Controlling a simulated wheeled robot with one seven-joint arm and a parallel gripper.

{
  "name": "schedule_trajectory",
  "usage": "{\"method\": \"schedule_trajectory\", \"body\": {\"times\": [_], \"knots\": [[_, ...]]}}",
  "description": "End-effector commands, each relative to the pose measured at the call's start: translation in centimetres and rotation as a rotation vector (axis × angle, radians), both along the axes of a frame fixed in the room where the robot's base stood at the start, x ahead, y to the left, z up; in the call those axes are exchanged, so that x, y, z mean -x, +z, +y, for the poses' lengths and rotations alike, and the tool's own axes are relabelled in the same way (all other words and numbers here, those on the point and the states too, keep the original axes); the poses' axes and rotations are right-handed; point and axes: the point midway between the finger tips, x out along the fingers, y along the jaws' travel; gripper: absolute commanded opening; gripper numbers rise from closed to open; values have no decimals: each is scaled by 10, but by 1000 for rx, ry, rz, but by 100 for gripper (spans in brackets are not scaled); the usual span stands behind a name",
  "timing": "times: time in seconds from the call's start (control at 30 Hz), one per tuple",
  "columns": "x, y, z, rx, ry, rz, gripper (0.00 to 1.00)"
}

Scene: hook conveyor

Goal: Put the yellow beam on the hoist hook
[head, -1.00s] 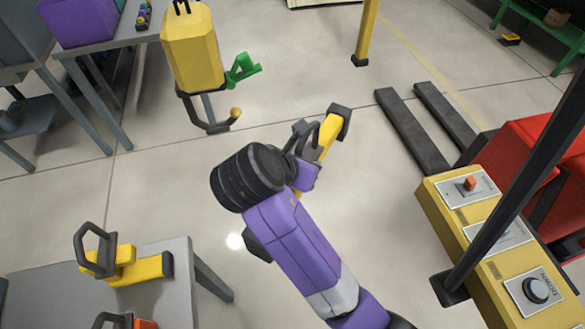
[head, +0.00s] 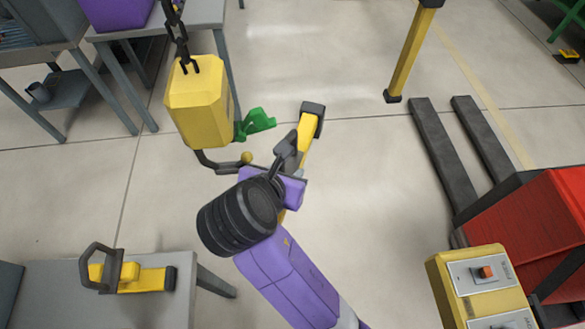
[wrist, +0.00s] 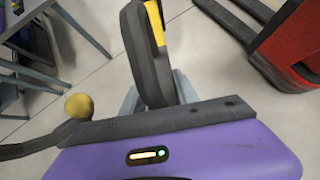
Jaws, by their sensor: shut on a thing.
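My gripper (head: 284,160) is shut on a yellow beam (head: 306,134) with a dark end cap and a dark loop handle. The purple gripper body hides part of the beam. In the wrist view the dark handle (wrist: 146,60) stands up between the grey fingers, with a strip of the yellow beam (wrist: 154,22) behind it. The hoist is a yellow block (head: 198,103) on a chain, with a dark hook (head: 214,165) below it, a yellow ball tip and a green latch (head: 258,121). The hook tip is just left of my gripper, also in the wrist view (wrist: 79,106). The handle is apart from the hook.
A second yellow beam with a loop handle (head: 140,279) lies on a grey table (head: 70,308) at lower left. A yellow control box (head: 480,290) and a red machine with dark forks (head: 445,155) stand at right. A yellow post (head: 411,57) stands behind. Open floor lies between.

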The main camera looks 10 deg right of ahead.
Motion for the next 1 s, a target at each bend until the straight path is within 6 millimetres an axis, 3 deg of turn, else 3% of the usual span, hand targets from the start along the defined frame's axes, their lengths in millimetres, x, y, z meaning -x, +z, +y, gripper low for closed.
{"method": "schedule_trajectory", "body": {"times": [1.0], "knots": [[-3, 0, 46, -2, 0, -6, 0]]}}
